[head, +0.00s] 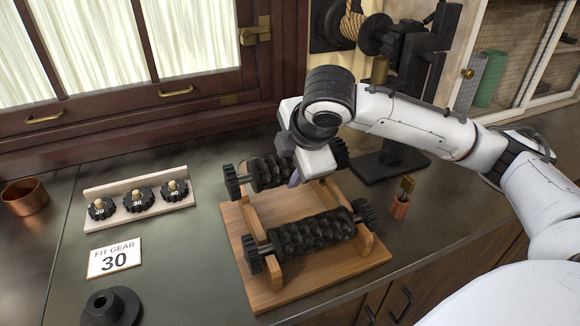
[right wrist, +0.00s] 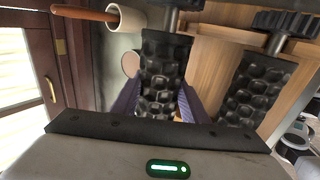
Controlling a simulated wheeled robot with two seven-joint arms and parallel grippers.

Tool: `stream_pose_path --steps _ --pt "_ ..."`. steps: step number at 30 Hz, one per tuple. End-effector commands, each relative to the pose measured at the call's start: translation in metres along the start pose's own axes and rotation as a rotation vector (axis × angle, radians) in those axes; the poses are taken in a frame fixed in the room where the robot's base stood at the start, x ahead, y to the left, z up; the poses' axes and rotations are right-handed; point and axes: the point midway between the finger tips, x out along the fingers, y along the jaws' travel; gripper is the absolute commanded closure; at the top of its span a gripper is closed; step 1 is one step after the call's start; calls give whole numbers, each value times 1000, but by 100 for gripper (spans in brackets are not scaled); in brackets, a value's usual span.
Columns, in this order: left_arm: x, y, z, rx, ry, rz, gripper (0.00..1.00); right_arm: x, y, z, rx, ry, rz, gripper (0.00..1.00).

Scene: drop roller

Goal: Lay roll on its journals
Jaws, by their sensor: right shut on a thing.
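A dark textured roll (head: 266,173) with gear ends lies across the back of the wooden stand (head: 245,270). My right gripper (head: 294,178) reaches down over its middle, hiding part of it. In the right wrist view this roll (right wrist: 162,75) sits between the two purple fingers, which are shut on it. Whether its journals touch the stand's supports cannot be told. A second dark roll (head: 312,233), with a gear at each end, lies across the front of the stand; it also shows in the right wrist view (right wrist: 256,90). My left gripper is not in view.
A rack (head: 138,200) with several small gears stands at left, behind a "FIT GEAR 30" card (head: 114,258). A brass-and-copper piece (head: 401,204) stands right of the stand, near a black press (head: 390,160).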

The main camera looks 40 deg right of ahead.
Motion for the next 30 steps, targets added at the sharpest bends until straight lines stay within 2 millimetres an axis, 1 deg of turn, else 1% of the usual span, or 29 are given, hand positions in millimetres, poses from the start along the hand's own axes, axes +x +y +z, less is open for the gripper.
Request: stream_pose_path --steps 1,3,12,16,17,21,30 --pt "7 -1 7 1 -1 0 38 4 0 0 3 3 12 100" --pt "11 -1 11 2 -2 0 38 8 -3 0 3 3 13 100" --pt "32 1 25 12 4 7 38 29 -16 -1 3 4 12 100" --pt "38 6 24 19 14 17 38 37 -21 -1 3 4 13 100" --pt "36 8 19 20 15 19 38 37 -21 -1 3 3 11 100" --pt "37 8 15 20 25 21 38 46 -27 -1 2 2 10 100" --pt "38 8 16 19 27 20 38 54 -32 -1 3 3 11 100"
